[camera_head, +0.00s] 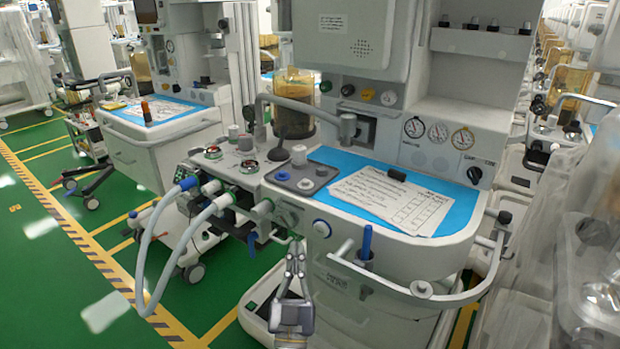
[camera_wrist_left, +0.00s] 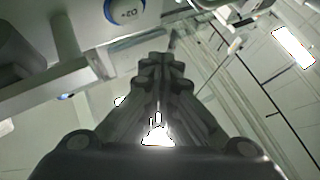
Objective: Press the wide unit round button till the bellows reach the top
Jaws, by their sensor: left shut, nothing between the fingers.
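The wide unit (camera_head: 380,262) is the large white cart in the middle of the head view. Its round white button with a blue rim (camera_head: 321,228) is on the front face, below the blue worktop. The button (camera_wrist_left: 125,12), marked O2+, also shows at the top of the left wrist view, partly cut off. My left gripper (camera_head: 295,248) is shut and empty, pointing up, below and left of the button and seemingly apart from it. The amber bellows canister (camera_head: 293,88) stands behind the worktop; its dark bellows (camera_head: 292,122) appear low inside. My right gripper is not in view.
A grey front rail (camera_head: 440,299) curves around the unit right of the button, near a blue-handled item (camera_head: 367,240). A paper sheet (camera_head: 390,197) lies on the worktop. Green floor is free at the lower left.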

